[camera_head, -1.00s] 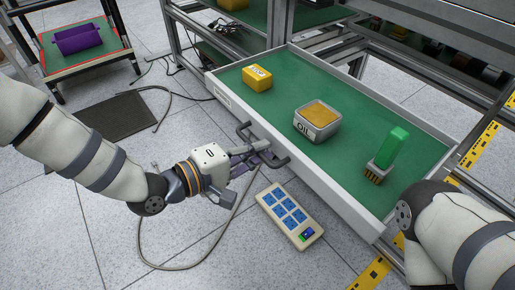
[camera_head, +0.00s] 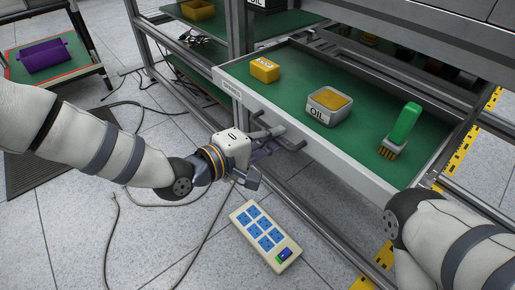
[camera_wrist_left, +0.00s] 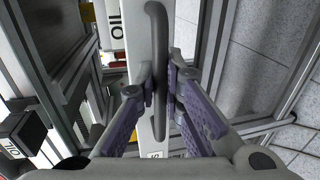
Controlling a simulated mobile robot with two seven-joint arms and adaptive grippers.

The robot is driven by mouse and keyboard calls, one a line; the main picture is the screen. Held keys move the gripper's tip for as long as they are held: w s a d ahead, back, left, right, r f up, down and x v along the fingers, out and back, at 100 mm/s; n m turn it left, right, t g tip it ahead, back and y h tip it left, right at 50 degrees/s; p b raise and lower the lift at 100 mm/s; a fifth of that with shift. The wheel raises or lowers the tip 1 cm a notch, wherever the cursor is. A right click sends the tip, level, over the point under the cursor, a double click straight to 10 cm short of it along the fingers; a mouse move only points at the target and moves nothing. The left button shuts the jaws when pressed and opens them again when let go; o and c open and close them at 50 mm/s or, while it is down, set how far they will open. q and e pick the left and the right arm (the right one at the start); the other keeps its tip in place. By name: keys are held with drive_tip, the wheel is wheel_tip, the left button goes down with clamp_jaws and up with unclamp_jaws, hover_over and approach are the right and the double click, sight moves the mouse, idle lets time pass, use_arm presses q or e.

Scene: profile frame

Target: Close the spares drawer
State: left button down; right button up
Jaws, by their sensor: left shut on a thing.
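The spares drawer (camera_head: 335,168) stands open from the grey rack, its front labelled SPARES on the left. Its dark bar handle (camera_head: 294,146) sticks out from the front. My left gripper (camera_head: 270,141) is shut on this handle. In the left wrist view the purple-padded fingers (camera_wrist_left: 161,88) lie on either side of the handle (camera_wrist_left: 158,30). My right arm comes in at the lower right, close to the drawer's right end; its gripper is out of view.
On the drawer's green floor are a yellow box (camera_head: 264,70), an OIL tin (camera_head: 328,105) and a green-handled brush (camera_head: 405,125). A power strip (camera_head: 265,234) lies on the tiles below the drawer. A red-edged cart (camera_head: 85,69) with a purple thing stands at the far left.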

sight(306, 117)
use_arm(q)
drive_tip(key=b+x, duration=0.1)
drive_tip(key=x, duration=0.2)
drive_tip(key=r+b+x, duration=0.1)
drive_tip(key=b+x, duration=0.1)
drive_tip(key=x, duration=0.1)
drive_tip(key=r+b+x, duration=0.1)
drive_tip(key=b+x, duration=0.1)
drive_tip(key=x, duration=0.2)
drive_tip(key=shift+d, duration=0.2)
use_arm(e)
drive_tip(key=shift+g, duration=0.5)
drive_tip(key=f, duration=0.1)
drive_tip(key=s+f, duration=0.1)
drive_tip(key=f, duration=0.2)
drive_tip(key=shift+s+a+f, duration=0.15)
drive_tip(key=shift+s+f, duration=0.05)
drive_tip(key=shift+s, duration=0.1)
use_arm(q)
drive_tip(key=c, duration=1.7)
unclamp_jaws()
drive_tip(key=shift+a, duration=0.1)
drive_tip(key=v, duration=1.2)
drive_tip(key=shift+w, duration=0.1)
